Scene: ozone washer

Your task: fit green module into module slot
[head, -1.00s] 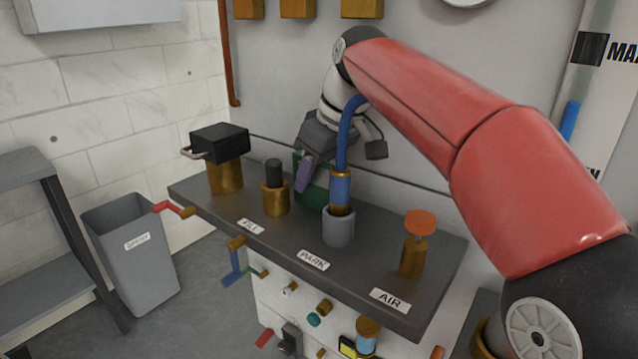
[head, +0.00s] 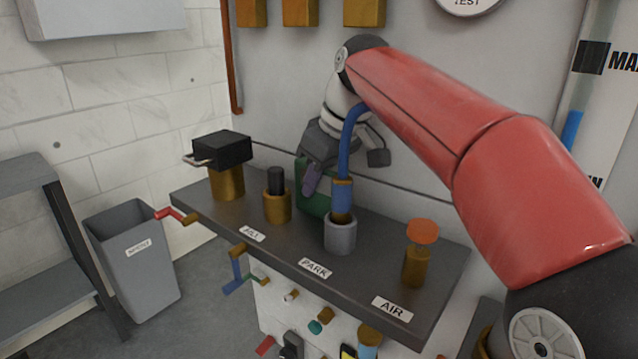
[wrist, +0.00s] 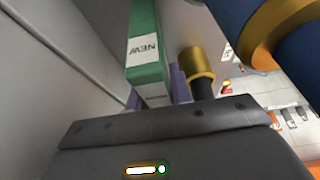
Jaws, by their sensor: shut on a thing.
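The green module (wrist: 148,45) carries a label reading "NEW" and stands between the purple fingers of my gripper (wrist: 156,98) in the wrist view. My gripper is shut on it. In the head view my gripper (head: 311,180) is behind the blue hose, at the back of the dark counter. The green module (head: 316,203) shows there beside the purple finger, low against the counter's rear, partly hidden. I cannot tell whether its lower end touches anything. I cannot make out the module slot in either view.
A grey holder (head: 340,236) with a blue hose (head: 345,150) stands close in front of my gripper. A brass post with a black top (head: 277,195) is just left. An orange-topped valve (head: 421,235) stands right. The wall is close behind. A grey bin (head: 135,265) is at left.

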